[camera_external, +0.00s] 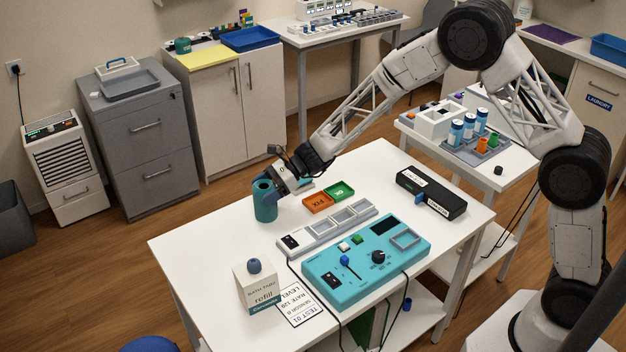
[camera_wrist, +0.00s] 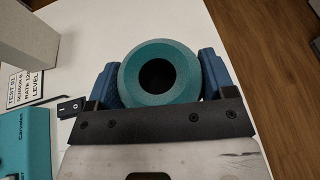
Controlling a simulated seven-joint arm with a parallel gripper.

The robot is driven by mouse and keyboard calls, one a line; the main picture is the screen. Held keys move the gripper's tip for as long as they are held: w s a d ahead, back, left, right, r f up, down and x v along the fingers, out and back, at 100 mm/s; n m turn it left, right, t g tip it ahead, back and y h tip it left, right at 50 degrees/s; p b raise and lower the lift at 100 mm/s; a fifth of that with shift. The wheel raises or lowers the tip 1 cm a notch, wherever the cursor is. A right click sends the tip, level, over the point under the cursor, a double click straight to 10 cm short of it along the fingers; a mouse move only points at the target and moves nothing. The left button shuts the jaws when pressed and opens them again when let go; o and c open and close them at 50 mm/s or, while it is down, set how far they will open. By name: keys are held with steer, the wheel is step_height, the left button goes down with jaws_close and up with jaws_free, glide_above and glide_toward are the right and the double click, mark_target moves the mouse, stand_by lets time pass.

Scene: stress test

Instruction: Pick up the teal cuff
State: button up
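The teal cuff (camera_external: 265,201) is a short upright cylinder with a round dark hole in its top. It is at the left part of the white table, near the far edge. In the wrist view the cuff (camera_wrist: 160,52) fills the space between my two blue fingers, which press close on its left and right sides. My gripper (camera_external: 272,186) reaches it from the upper right in the external view and looks shut on it. Whether the cuff's base touches the table or is slightly raised is hard to tell.
Orange and green trays (camera_external: 328,196) lie right of the cuff. A grey switch strip (camera_external: 328,231), a teal control box (camera_external: 367,262) and a black case (camera_external: 431,193) lie further right. A refill carton (camera_external: 257,286) and printed card (camera_external: 299,305) are at the front. Bare table surrounds the cuff.

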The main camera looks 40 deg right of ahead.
steer(key=shift+c, duration=0.9)
steer(key=shift+r, duration=0.1)
steer(key=shift+r, duration=0.75)
step_height(320, 180, up, 2)
steer(key=shift+r, duration=0.1)
steer(key=s+d, duration=0.3)
steer(key=s, duration=0.4)
steer(key=s+d+r, duration=0.1)
steer(key=s+d, duration=0.3)
steer(key=s, duration=0.3)
steer(key=shift+s, duration=0.2)
